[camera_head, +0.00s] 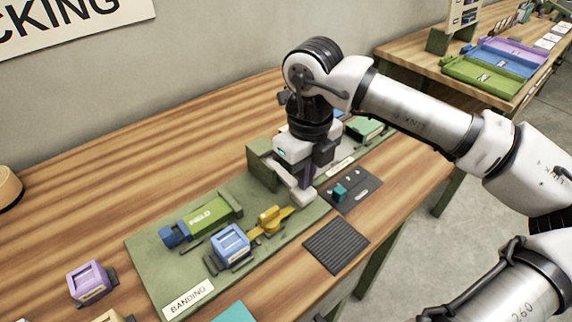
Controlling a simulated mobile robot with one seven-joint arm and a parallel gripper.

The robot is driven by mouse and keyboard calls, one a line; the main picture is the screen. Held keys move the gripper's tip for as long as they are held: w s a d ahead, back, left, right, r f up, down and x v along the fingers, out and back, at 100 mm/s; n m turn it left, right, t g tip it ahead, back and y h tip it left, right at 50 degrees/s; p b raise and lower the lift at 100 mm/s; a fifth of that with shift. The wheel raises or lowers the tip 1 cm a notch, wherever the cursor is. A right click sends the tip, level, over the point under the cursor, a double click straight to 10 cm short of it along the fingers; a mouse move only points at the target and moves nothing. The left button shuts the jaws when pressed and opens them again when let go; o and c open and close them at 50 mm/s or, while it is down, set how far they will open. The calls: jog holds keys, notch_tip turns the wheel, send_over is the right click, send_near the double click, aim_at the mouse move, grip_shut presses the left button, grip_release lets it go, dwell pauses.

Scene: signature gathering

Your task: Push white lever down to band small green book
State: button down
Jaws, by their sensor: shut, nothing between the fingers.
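A small green book (209,214) marked "FIELD" lies on the green banding board (150,255), with a blue piece (174,235) at its left end. The white lever (293,190) shows at the right part of the board, beside a green upright block (262,165). My gripper (307,180) points down right at the lever, its fingers shut and empty. I cannot tell whether the fingers touch the lever. The arm hides part of the area behind it.
A blue block (231,241) and a yellow piece (270,219) sit in front of the book. A dark plate holds a small teal piece (339,191). A black ribbed mat (336,246) lies near the front edge. A purple block (90,281) stands left. The wooden table is clear behind.

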jog(key=shift+f+b, duration=0.6)
jog(key=shift+f, duration=0.05)
jog(key=shift+r, duration=0.1)
dwell(0.3)
notch_tip(320, 180, up, 9)
jog(key=p, duration=0.4)
jog(key=shift+p, duration=0.35)
dwell(0.6)
